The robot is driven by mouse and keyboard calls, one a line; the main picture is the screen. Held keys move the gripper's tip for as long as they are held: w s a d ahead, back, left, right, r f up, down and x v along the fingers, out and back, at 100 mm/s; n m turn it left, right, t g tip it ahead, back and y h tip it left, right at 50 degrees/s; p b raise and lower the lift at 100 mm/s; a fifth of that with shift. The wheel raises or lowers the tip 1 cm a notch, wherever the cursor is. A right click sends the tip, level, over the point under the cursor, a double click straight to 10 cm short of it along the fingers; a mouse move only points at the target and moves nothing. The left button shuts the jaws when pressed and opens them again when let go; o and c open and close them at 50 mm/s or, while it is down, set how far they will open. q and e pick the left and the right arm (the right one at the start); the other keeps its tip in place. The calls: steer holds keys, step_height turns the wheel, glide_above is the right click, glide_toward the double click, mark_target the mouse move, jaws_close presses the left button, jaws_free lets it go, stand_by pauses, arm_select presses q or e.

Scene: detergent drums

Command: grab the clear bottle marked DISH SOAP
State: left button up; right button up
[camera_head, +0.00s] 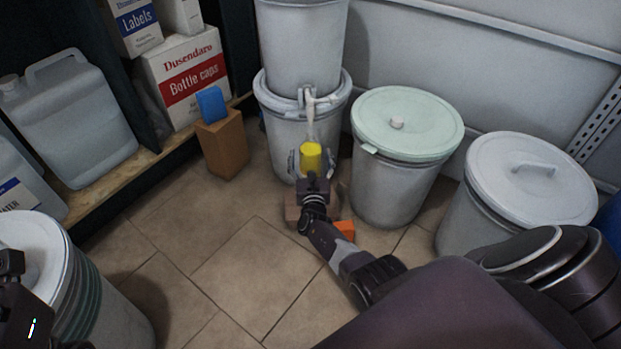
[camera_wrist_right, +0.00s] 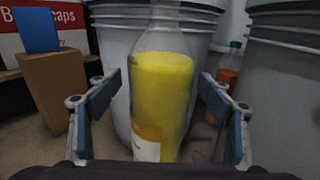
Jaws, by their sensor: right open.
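A clear bottle (camera_head: 311,156) with yellow liquid stands in front of the stacked drums in the head view; its narrow clear neck rises against the lower drum. It also fills the middle of the right wrist view (camera_wrist_right: 163,85), upright, with part of a white label low on it; no wording is readable. My right gripper (camera_head: 311,167) is open, with its fingers on either side of the bottle. In the wrist view, gaps show between the bottle and both finger pads. My left gripper (camera_head: 12,290) is only a dark part at the lower left edge; its jaws are unclear.
Stacked grey drums (camera_head: 299,45) stand behind the bottle. A green-lidded drum (camera_head: 408,118) and a white-lidded drum (camera_head: 530,180) stand to the right. A brown block (camera_head: 222,145) with a blue item (camera_head: 211,104) is left. An orange bottle (camera_wrist_right: 229,75) stands behind right.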

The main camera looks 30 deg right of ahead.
steer(key=shift+w+d, duration=0.1)
steer(key=shift+w, duration=0.05)
jaws_close()
steer(key=shift+w+r, duration=0.1)
steer(key=shift+r, duration=0.15)
stand_by(0.4)
